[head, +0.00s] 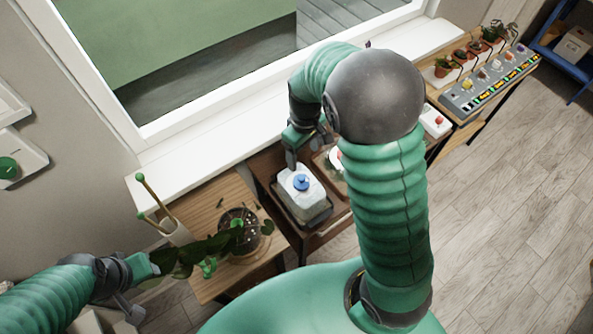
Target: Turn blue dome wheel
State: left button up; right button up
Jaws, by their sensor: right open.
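The blue dome wheel (301,182) sits on top of a white, translucent box-shaped dome (302,200), which stands on a dark tray (318,219) on the brown table. My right gripper (306,150) is open just behind the wheel, pointing down, with one finger near the dome's far edge. I see no contact with the wheel. My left gripper (143,283) is at the lower left, beside a plant's dark leaves; its fingers are too unclear to judge.
A potted plant (239,230) and a pot with green-tipped sticks (174,232) stand on the left wooden table. A window sill (225,135) runs behind. A control panel (490,80) and small plants stand at the upper right. My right arm hides part of the middle.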

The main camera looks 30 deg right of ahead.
aim_at(302, 177)
notch_tip(302, 177, down, 15)
jog(key=shift+s+r, duration=0.1)
jog(key=shift+r, duration=0.05)
jog(key=c, duration=1.4)
